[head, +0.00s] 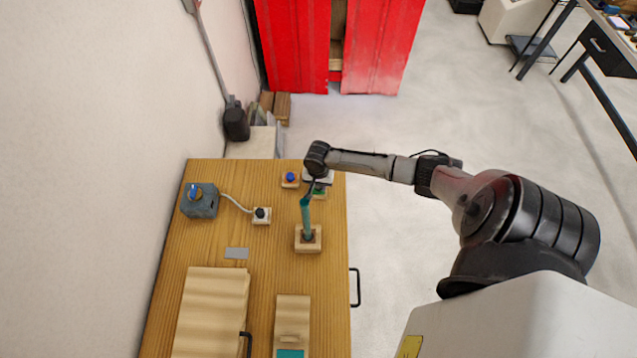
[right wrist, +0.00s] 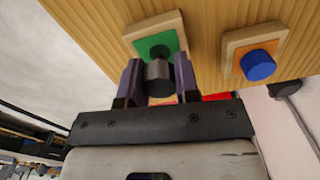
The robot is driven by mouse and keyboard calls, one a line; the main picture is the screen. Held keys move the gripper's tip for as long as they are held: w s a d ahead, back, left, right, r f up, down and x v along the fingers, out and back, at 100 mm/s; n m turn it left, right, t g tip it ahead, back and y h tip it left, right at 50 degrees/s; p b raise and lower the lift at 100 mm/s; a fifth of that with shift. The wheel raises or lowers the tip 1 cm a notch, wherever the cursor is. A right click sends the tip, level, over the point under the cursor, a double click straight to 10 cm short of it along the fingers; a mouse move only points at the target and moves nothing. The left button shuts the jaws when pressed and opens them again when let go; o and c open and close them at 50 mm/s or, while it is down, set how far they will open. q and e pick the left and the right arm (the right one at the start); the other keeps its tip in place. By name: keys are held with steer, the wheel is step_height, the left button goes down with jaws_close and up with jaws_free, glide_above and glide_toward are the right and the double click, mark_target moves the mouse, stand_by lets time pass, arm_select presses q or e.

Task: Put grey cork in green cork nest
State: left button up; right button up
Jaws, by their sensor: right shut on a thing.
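My right gripper (right wrist: 158,82) is shut on the grey cork (right wrist: 159,79), a dark grey cylinder between its two fingers. The green cork nest (right wrist: 143,46), a wooden block with a green top, lies just beyond the cork in the right wrist view. A dark round patch shows on its green top behind the cork. I cannot tell whether the cork touches the nest. In the head view my right gripper (head: 318,180) is over the green nest (head: 321,196) and partly hides it; the cork is not clear there. My left gripper is not in view.
A blue cork (right wrist: 258,66) sits in an orange-topped nest (right wrist: 284,45) beside the green one. A teal rod (head: 305,216) stands in a wooden block (head: 308,246) close by. A black cork in a pale nest (head: 262,221) and a grey box (head: 200,207) stand further left.

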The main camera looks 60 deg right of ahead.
steer(key=shift+f+b, duration=0.35)
steer(key=shift+f, duration=0.4)
steer(key=shift+r+p, duration=0.25)
steer(key=shift+p, duration=0.1)
stand_by(0.3)
steer(key=shift+r+p, duration=0.5)
steer(key=shift+p, duration=0.2)
stand_by(0.6)
steer(key=shift+p, duration=0.5)
steer(key=shift+f+b, duration=0.3)
steer(key=shift+f, duration=0.2)
stand_by(0.5)
steer(key=shift+f, duration=0.3)
